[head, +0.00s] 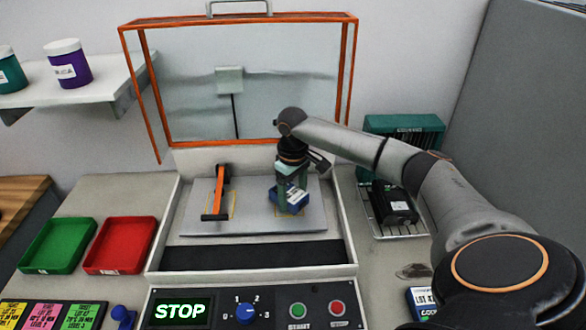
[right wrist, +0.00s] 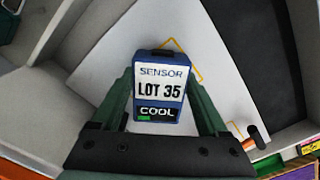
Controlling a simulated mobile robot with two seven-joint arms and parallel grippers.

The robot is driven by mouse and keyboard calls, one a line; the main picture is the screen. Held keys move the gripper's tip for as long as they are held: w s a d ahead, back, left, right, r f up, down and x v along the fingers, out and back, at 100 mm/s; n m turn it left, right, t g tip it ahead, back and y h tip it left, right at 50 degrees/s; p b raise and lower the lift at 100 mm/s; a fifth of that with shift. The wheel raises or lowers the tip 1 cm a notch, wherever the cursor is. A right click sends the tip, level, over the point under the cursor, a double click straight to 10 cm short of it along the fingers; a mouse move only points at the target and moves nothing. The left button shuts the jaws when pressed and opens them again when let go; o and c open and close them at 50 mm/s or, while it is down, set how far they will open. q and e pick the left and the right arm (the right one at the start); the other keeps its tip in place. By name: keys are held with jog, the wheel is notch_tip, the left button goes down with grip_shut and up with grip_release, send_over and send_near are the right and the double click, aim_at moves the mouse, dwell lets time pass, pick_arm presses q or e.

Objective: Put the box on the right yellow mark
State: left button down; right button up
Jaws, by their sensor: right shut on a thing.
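The box (head: 291,200) is blue with a white label. In the right wrist view the box (right wrist: 158,90) reads "SENSOR LOT 35 COOL", with a small green light beside "COOL". My right gripper (head: 291,182) is shut on it from above, with a green finger on each side in the right wrist view (right wrist: 160,80). The box is over the right yellow mark (head: 277,206), whose edge also shows past the box in the wrist view (right wrist: 183,42). I cannot tell whether the box touches the plate. My left gripper is not in view.
The grey plate (head: 255,222) lies inside an open chamber with its orange-framed lid (head: 240,80) raised. An orange and black bar (head: 218,190) stands at the left yellow mark. A green tray (head: 58,245), a red tray (head: 120,245) and a wire rack (head: 398,228) flank the chamber.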

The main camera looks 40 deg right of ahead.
aim_at(293, 194)
jog(key=o, duration=1.4)
jog(key=shift+f, duration=0.1)
jog(key=shift+o, duration=0.2)
notch_tip(293, 194, up, 12)
jog(key=shift+b, duration=0.3)
